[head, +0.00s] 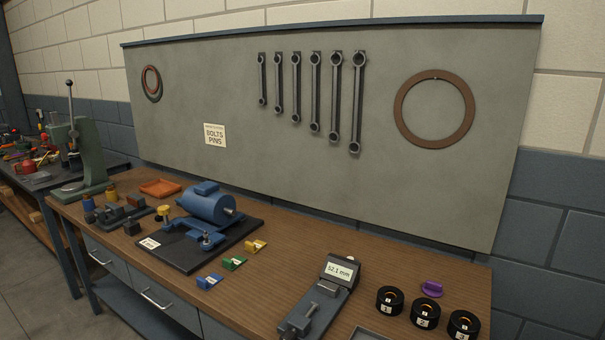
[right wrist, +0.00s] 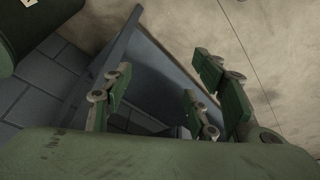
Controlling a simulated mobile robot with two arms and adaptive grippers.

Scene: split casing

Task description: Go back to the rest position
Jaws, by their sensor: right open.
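My right gripper (right wrist: 163,88) shows in the right wrist view, its green-padded fingers spread apart with nothing between them. Behind the fingers are a dark blue-grey flat surface, a blue-grey block surface and a pale, speckled surface. The fingers do not visibly touch anything. Neither gripper shows in the head view, and my left gripper is in no view. In the head view a wooden workbench (head: 262,288) carries a blue motor-like casing (head: 207,207) on a dark base plate (head: 187,262).
Blue (head: 209,282), green (head: 234,263) and yellow (head: 256,246) blocks lie before the plate. A gauge with a display (head: 341,270), black numbered cups (head: 425,312) and a purple piece (head: 432,288) stand right. An orange tray (head: 160,188) and green press (head: 92,155) are left.

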